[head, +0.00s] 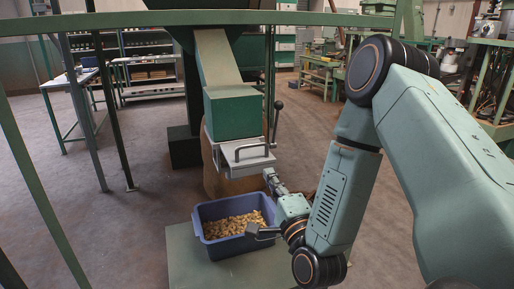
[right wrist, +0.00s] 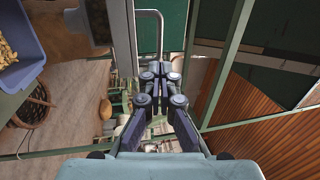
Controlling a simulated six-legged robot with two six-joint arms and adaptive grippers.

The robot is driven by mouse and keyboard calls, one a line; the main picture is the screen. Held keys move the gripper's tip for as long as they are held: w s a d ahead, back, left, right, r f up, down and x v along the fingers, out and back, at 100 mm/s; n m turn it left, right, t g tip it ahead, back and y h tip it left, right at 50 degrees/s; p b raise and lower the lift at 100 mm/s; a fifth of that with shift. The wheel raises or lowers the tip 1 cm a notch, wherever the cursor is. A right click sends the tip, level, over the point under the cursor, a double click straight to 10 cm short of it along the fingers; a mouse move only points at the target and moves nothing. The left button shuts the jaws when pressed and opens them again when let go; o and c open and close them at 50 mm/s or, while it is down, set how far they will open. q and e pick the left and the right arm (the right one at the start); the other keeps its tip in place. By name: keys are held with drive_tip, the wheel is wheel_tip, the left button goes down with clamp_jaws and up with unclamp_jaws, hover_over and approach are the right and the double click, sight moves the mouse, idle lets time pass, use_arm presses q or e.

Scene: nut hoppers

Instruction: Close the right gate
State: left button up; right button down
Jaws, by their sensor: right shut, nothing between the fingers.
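The gate (head: 240,163) is a grey metal slide with a bar handle (head: 252,148) on its front, below the mouth of a green chute (head: 232,113). How far the slide stands out is hard to tell. My right gripper (head: 269,176) is shut and empty, just below and right of the handle. In the right wrist view, the shut fingers (right wrist: 161,72) point at the metal handle (right wrist: 149,14), with its bar end close to the fingertips. Whether they touch is unclear. A blue bin (head: 203,240) of nuts stands below the gate. My left gripper is not in view.
The bin rests on a green stand (head: 185,262). A lever with a black knob (head: 278,105) rises right of the chute. Green frame posts (head: 48,215) stand at the left, and a green beam crosses the top. Open floor lies left of the bin.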

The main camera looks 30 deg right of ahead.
sight(258, 154)
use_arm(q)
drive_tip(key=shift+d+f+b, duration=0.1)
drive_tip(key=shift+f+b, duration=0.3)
use_arm(e)
drive_tip(key=x, duration=0.9)
drive_tip(key=shift+w+d, duration=0.1)
drive_tip(key=shift+w, duration=0.2)
drive_tip(key=shift+w, duration=0.1)
